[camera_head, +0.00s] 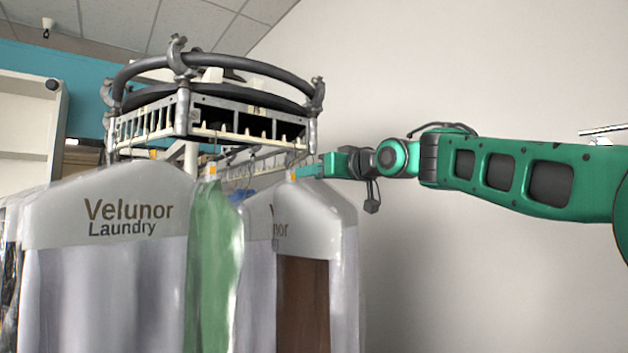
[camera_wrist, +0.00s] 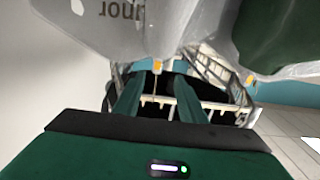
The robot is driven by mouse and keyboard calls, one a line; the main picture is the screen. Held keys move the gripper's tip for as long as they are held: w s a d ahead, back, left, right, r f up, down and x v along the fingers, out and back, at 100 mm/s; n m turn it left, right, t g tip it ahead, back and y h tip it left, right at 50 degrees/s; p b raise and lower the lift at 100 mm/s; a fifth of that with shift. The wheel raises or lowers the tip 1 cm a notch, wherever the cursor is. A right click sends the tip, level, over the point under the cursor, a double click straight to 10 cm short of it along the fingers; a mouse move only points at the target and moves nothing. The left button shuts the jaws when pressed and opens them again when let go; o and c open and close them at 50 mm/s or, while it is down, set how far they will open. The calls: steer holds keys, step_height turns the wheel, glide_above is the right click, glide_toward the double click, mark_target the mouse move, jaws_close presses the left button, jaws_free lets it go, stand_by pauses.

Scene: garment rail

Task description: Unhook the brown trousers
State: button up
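The brown trousers (camera_head: 303,300) hang in a clear cover with a white shoulder part, at the right end of the garments in the head view. An orange tag (camera_head: 293,175) sits at the top of that cover. My gripper (camera_head: 306,170) reaches in from the right at tag height, close by the hanger neck. In the wrist view my gripper (camera_wrist: 160,82) has its two green fingers apart, with an orange tag (camera_wrist: 157,66) just beyond the gap. The hanger hook is too small to make out there, and I cannot tell whether it lies between the fingers.
A green garment (camera_head: 212,270) hangs just left, and a white "Velunor Laundry" cover (camera_head: 115,210) further left. The rail's round metal frame (camera_head: 210,110) stands above the hangers. The space before the bare wall (camera_head: 480,270) at right is clear below my arm.

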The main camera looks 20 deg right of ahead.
mark_target(290, 188)
steer(key=shift+d+x, duration=0.15)
steer(key=shift+x, duration=0.6)
steer(key=shift+d+x, duration=0.15)
steer(key=shift+x, duration=5.2)
steer(key=shift+c, duration=0.7)
jaws_close()
steer(key=shift+d, duration=0.1)
steer(key=shift+r, duration=0.15)
steer(key=shift+r, duration=1.55)
steer(key=shift+r, duration=0.1)
